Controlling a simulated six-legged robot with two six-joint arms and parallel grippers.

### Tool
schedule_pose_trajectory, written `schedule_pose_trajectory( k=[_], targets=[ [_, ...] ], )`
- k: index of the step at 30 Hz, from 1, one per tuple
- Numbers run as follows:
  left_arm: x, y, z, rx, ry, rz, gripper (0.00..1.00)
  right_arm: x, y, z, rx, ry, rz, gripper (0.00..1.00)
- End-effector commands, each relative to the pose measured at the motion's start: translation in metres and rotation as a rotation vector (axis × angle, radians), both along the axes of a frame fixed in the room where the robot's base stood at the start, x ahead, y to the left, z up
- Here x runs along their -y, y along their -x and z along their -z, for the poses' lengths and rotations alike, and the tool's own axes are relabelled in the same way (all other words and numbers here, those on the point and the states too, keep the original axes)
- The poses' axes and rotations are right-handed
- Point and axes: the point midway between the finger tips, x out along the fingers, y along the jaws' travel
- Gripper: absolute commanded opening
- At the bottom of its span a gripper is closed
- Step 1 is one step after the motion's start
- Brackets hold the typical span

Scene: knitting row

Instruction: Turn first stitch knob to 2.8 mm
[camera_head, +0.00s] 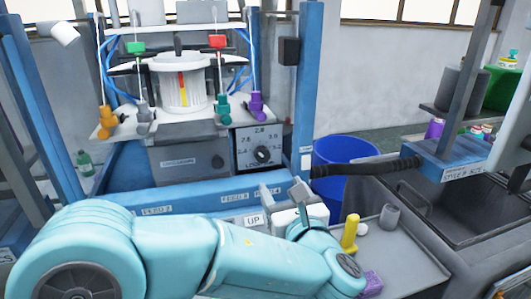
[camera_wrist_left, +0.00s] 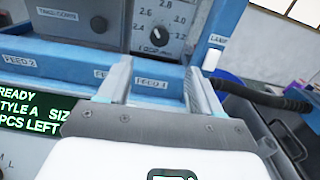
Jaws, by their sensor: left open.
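The stitch knob (camera_head: 262,154) is a small dark round knob on a grey dial plate (camera_head: 245,160), at the front of the knitting machine. The plate carries numbers from 2.4 to 3.2, with 2.8 at the top. The knob also shows in the left wrist view (camera_wrist_left: 158,36), beyond the fingers; its exact setting is too small to read. My left gripper (camera_head: 300,192) is below and right of the dial in the head view. In the left wrist view its two fingers (camera_wrist_left: 160,85) stand apart with nothing between them, clear of the knob. My right gripper is not in view.
A blue rail (camera_head: 170,196) with feed labels runs below the dial. A blue post (camera_head: 308,90) stands just right of it. A dark hose (camera_head: 365,168) and a blue bin (camera_head: 350,152) are further right. A grey tray (camera_head: 405,250) holds a yellow peg (camera_head: 350,232).

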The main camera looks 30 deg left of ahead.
Motion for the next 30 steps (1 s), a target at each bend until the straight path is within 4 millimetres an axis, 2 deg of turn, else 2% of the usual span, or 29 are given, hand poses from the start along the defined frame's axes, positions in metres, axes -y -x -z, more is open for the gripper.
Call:
schedule_pose_trajectory(
  k=[1,9,15,21,29,30],
  targets=[
    [-0.011,-0.008,-0.002,-0.001,0.002,-0.007,0.65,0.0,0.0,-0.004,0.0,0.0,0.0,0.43],
    [-0.061,-0.05,-0.002,0.0,0.002,-0.006,0.65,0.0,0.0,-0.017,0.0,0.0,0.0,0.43],
    [-0.086,-0.073,-0.002,0.0,0.001,-0.002,0.65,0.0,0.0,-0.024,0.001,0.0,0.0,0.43],
    [-0.096,-0.082,-0.001,0.001,0.001,0.0,0.65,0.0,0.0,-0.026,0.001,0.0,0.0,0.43],
    [-0.096,-0.082,-0.001,0.002,0.001,0.001,0.65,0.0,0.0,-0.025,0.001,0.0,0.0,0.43],
    [-0.096,-0.082,-0.001,0.002,0.001,0.001,0.52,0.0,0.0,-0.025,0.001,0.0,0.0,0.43]
  ],
)
